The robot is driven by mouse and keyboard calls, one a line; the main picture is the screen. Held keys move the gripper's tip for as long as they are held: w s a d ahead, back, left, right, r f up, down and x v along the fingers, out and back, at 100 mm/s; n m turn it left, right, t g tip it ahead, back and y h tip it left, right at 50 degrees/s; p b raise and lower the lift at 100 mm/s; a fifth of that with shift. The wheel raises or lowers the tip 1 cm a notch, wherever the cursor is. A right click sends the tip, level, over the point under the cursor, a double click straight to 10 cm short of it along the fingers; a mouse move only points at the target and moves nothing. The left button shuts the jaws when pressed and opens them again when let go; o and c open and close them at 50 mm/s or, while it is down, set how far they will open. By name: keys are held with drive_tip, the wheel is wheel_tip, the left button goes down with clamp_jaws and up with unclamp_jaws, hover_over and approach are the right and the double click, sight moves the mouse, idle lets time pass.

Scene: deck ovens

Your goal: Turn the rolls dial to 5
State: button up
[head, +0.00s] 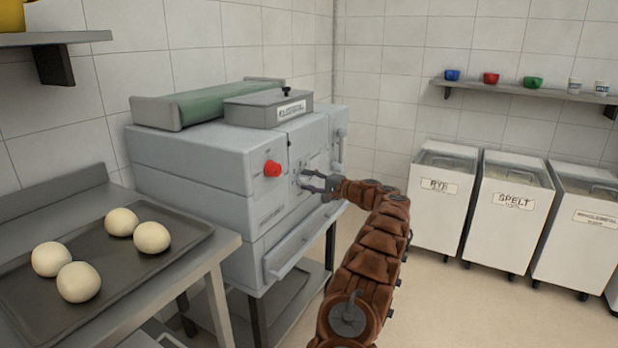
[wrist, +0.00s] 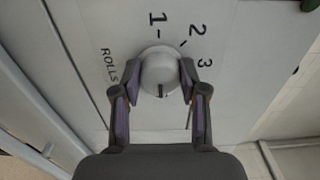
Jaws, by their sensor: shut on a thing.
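The rolls dial (wrist: 160,72) is a round pale knob on the oven's light grey front, beside the word ROLLS. The numbers 1, 2 and 3 show around its far and right side; any others are hidden or out of view. A short dark mark on the dial points down in the wrist view, toward my palm. My gripper (wrist: 158,84) is shut on the dial, one finger on each side. In the head view my gripper (head: 314,183) is at the oven's front panel, and the dial is small and partly hidden there.
A red knob (head: 272,169) sits left of my gripper on the same oven (head: 190,160). A tray (head: 190,240) with several dough balls lies on the steel table at the left. White bins (head: 437,215) stand at the right, with clear floor before them.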

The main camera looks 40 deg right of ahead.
idle(0.5)
drive_tip(key=o, duration=1.1)
drive_tip(key=shift+o, duration=0.2)
drive_tip(key=v, duration=1.2)
